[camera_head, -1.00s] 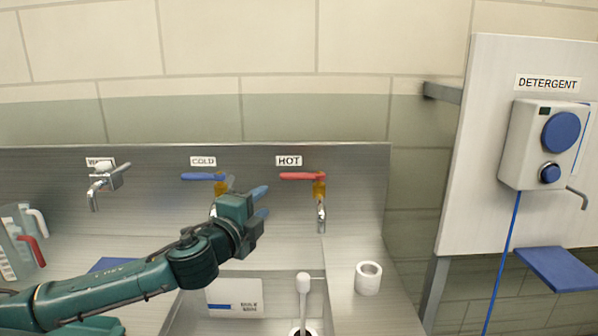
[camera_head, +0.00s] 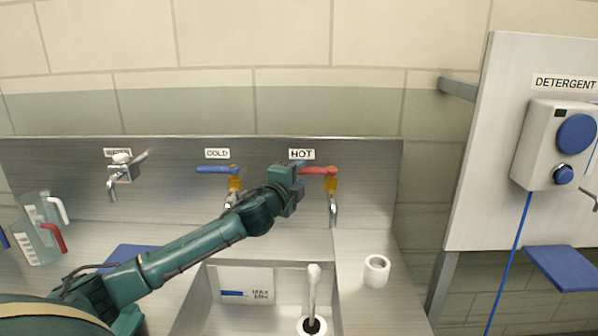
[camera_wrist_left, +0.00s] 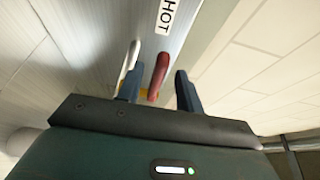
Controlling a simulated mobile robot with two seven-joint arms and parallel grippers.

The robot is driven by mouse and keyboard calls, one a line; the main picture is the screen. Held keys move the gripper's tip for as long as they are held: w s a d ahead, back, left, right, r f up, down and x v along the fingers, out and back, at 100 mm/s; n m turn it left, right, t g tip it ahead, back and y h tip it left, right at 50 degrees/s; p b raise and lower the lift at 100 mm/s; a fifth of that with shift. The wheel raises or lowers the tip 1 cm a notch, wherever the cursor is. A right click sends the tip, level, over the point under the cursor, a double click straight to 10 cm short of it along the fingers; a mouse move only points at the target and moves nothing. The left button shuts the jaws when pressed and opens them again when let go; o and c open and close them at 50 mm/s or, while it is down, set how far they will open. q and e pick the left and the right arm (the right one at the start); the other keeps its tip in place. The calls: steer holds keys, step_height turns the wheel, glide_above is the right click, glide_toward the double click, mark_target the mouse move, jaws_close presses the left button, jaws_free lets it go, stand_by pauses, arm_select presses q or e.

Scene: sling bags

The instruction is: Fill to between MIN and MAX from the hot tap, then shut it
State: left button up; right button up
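The hot tap's red lever (camera_head: 318,171) points left from its brass body (camera_head: 331,185), under the HOT label (camera_head: 301,154). Its metal spout (camera_head: 333,212) hangs down, with no water stream visible. My left gripper (camera_head: 296,176) is at the free end of this lever. In the left wrist view the gripper (camera_wrist_left: 158,90) is open, with the red lever (camera_wrist_left: 159,72) between its fingers; I cannot tell whether they touch it. The sink (camera_head: 206,290) below has a MAX/MIN plate (camera_head: 247,287) on its back wall. No water level can be made out. My right gripper is out of view.
A white-handled upright tool (camera_head: 314,285) stands in the sink. Clear jugs (camera_head: 40,235) stand far left.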

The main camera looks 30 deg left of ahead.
arm_select(q)
steer(key=shift+w, duration=0.35)
steer(key=shift+c, duration=0.2)
jaws_close()
